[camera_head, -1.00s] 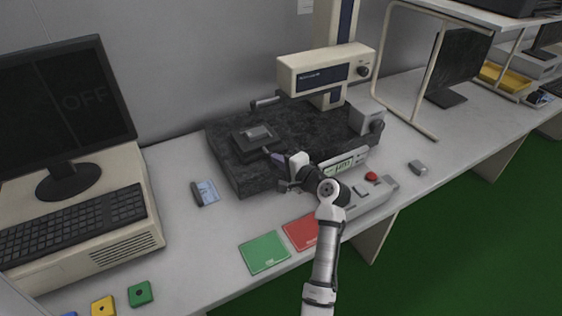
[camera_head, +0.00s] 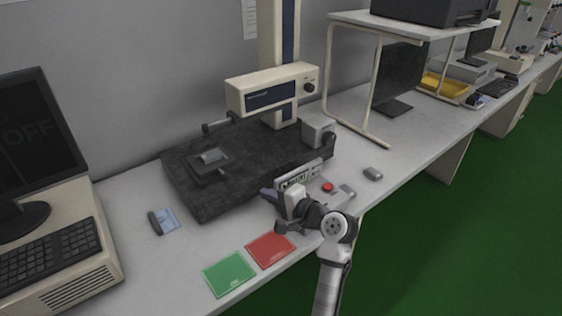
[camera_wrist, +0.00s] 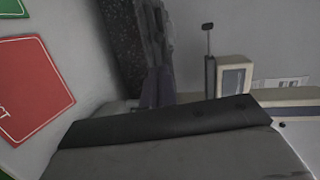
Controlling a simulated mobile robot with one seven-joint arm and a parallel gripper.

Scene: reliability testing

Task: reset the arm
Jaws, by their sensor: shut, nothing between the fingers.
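My gripper (camera_head: 267,194) is shut and empty in the head view. It is at the front right edge of the dark stone-like base of the measuring machine (camera_head: 205,205), near its small display (camera_head: 297,180). The arm rises from the bottom of the picture and bends at a grey-white joint. In the wrist view, my gripper's fingers (camera_wrist: 156,85) show close together, with nothing seen between them. A small grey metal part (camera_head: 211,156) rests on a dark plate on the machine's base.
A red card (camera_head: 271,249) and a green card (camera_head: 230,274) lie below the gripper on the white table. A red button (camera_head: 327,187) and a grey mouse (camera_head: 373,174) are to the right. A computer and keyboard (camera_head: 45,245) stand left.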

